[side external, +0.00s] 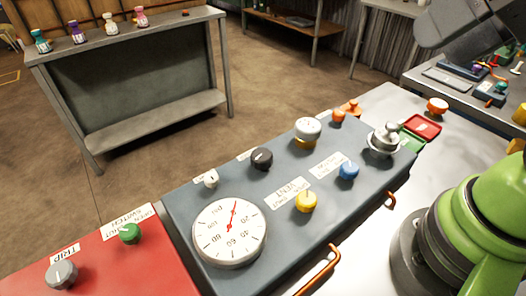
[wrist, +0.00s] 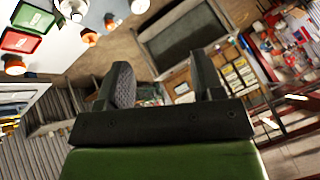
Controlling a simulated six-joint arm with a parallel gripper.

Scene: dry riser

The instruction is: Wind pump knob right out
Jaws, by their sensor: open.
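A blue-grey panel (side external: 190,210) carries several knobs: a yellow one (side external: 306,201) by a label reading VENT, a blue one (side external: 348,170) by a label too small to read surely, a black one (side external: 262,158) and a small white one (side external: 211,178). I cannot tell from the lettering which is the pump knob. A round dial gauge (side external: 228,245) with a red needle sits at the panel's near end. My gripper (wrist: 163,82) is open and empty in the wrist view, well away from the knobs. Its fingers are not clear in the side view.
A red panel (side external: 165,275) with grey and green knobs adjoins on the left. A white-topped knob (side external: 307,131), a metal fitting (side external: 383,139) and a red tray (side external: 422,127) stand toward the far end. Orange handles (side external: 319,270) stick out along the panel's near side.

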